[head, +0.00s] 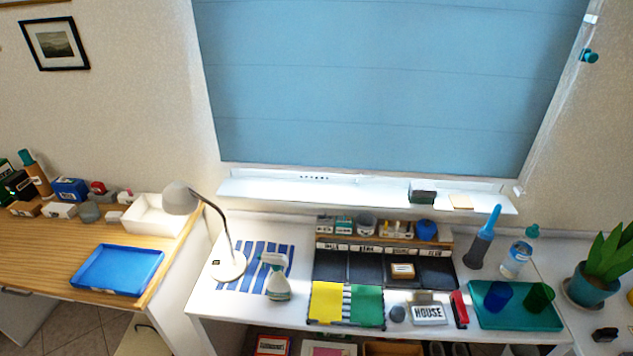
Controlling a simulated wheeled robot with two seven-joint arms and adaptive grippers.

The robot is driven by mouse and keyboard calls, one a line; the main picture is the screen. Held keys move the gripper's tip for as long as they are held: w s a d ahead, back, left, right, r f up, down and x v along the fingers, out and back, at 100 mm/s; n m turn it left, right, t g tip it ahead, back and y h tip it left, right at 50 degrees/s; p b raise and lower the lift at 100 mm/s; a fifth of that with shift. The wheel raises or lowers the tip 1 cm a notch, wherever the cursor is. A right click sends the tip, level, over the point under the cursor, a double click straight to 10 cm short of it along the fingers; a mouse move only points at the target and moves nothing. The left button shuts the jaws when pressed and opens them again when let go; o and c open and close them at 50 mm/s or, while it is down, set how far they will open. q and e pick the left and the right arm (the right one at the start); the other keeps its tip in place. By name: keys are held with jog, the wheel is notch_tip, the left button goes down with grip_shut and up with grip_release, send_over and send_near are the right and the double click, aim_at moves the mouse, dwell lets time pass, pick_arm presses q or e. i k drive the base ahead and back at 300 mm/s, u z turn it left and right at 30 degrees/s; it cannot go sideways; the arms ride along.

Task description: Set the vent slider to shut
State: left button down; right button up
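A white vent strip (314,177) with a short row of small dark marks runs along the bottom of the window frame, just under the lowered blue blind and above the sill. The slider itself is too small to tell apart from the white strip, so I cannot tell its position. Neither of my grippers is in the head view.
The white sill (300,192) holds a dark block (422,192) and a pale block (461,202) at right. Below, the white desk carries a lamp (182,198), a spray bottle (276,278), a dark divided organizer (330,266) and a teal tray (545,322).

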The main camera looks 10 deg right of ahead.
aim_at(357, 181)
jog(key=u, duration=0.15)
jog(key=i, duration=0.9)
jog(key=z, duration=0.65)
